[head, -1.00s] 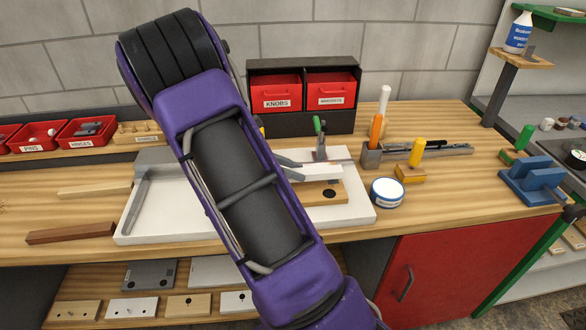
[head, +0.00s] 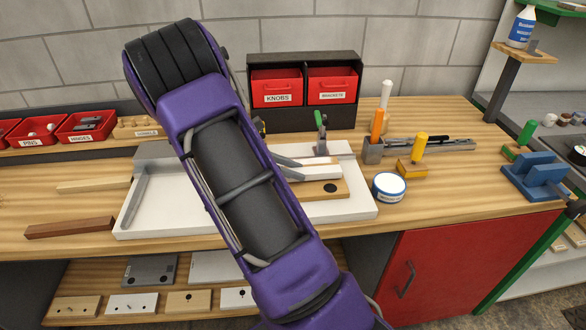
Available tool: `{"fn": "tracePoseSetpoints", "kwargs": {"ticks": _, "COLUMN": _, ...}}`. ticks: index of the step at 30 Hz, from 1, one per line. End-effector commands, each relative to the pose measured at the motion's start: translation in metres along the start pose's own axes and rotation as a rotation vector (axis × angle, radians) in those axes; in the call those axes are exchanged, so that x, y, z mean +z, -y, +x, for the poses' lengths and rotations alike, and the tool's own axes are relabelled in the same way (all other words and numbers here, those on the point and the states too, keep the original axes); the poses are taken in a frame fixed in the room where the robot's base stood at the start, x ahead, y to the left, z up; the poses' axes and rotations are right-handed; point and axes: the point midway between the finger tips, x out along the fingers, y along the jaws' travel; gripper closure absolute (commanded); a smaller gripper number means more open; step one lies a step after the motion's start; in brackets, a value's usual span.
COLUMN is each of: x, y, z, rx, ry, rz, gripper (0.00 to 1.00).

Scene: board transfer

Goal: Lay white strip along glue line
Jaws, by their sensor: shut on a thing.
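The white strip (head: 322,172) lies at the tips of my gripper, just right of my purple arm. My gripper (head: 290,168) shows only as two grey fingers beside the arm, and they are shut on the strip. Below the strip is a light wooden board (head: 338,193) with a dark round spot, set in a white tray (head: 350,211). The strip looks close over the board, but I cannot tell whether it touches. My arm hides the strip's left part and much of the board. I cannot make out the glue line.
A green-handled clamp (head: 320,130) stands at the tray's back edge. Right of the tray are a white round tin (head: 389,187), a grey tool holder (head: 373,151) and a yellow-handled block (head: 412,168). Red bins (head: 332,86) stand behind. A brown wooden bar (head: 70,228) lies left.

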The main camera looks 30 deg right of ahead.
Motion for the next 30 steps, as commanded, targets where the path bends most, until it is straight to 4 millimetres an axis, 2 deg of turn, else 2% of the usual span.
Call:
{"fn": "tracePoseSetpoints", "kwargs": {"ticks": 9, "x": -0.006, "y": 0.000, "z": 0.003, "rx": 0.000, "ry": 0.000, "rz": 0.000, "gripper": 1.00}}
{"fn": "tracePoseSetpoints", "kwargs": {"ticks": 10, "x": -0.006, "y": 0.000, "z": 0.003, "rx": 0.000, "ry": 0.000, "rz": 0.000, "gripper": 0.62}}
{"fn": "tracePoseSetpoints", "kwargs": {"ticks": 15, "x": -0.006, "y": 0.000, "z": 0.003, "rx": 0.000, "ry": 0.000, "rz": 0.000, "gripper": 0.31}}
{"fn": "tracePoseSetpoints", "kwargs": {"ticks": 16, "x": -0.006, "y": 0.000, "z": 0.003, "rx": 0.000, "ry": 0.000, "rz": 0.000, "gripper": 0.28}}
{"fn": "tracePoseSetpoints", "kwargs": {"ticks": 25, "x": -0.006, "y": 0.000, "z": 0.002, "rx": 0.000, "ry": 0.000, "rz": 0.000, "gripper": 0.28}}
{"fn": "tracePoseSetpoints", "kwargs": {"ticks": 30, "x": -0.006, "y": -0.001, "z": -0.016, "rx": 0.003, "ry": -0.001, "rz": 0.000, "gripper": 0.28}}
